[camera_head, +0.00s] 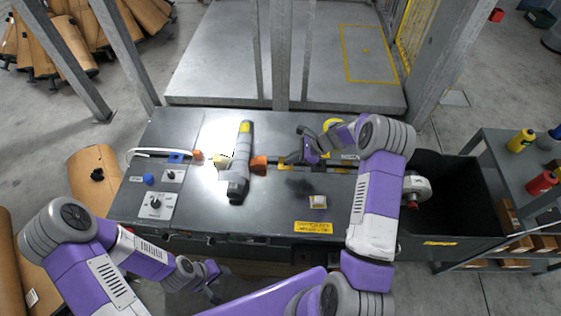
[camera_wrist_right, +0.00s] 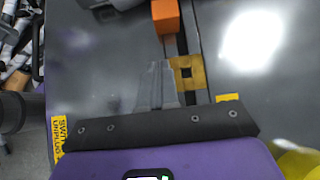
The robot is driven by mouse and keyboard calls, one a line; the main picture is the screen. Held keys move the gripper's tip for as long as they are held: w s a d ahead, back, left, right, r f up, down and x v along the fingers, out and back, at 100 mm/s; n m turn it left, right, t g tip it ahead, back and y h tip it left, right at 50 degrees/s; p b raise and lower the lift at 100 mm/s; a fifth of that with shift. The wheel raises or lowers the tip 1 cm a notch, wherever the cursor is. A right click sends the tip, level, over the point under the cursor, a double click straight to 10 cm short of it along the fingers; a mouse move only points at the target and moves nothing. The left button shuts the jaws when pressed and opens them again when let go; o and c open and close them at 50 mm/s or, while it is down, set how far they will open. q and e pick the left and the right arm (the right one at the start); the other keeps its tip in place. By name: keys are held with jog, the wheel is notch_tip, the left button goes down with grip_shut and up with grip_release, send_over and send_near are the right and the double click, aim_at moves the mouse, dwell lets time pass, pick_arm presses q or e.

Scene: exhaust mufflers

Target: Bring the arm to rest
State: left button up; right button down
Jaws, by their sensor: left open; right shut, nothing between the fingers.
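My right arm (camera_head: 376,205) reaches over the dark workbench from the right and bends back toward the middle. Its gripper (camera_head: 288,159) is shut and empty, just right of an orange block (camera_head: 259,165). In the right wrist view its fingers (camera_wrist_right: 158,85) lie together above the bench, apart from the orange block (camera_wrist_right: 165,17). My left arm (camera_head: 112,275) is folded low in front of the bench. Its gripper (camera_head: 215,282) is open and empty, below the bench's front edge. A grey muffler part with a yellow band (camera_head: 239,172) lies across the bench.
A control panel (camera_head: 155,205) with a blue button sits at the bench's left. A black bin (camera_head: 455,200) stands at the right, beside a shelf with bottles (camera_head: 522,142). Metal posts (camera_head: 279,60) rise behind the bench.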

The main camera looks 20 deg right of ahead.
jog(key=v, duration=0.5)
jog(key=shift+d+r+p, duration=0.2)
jog(key=shift+d+p, duration=0.05)
jog(key=shift+p, duration=0.1)
jog(key=shift+r, duration=0.1)
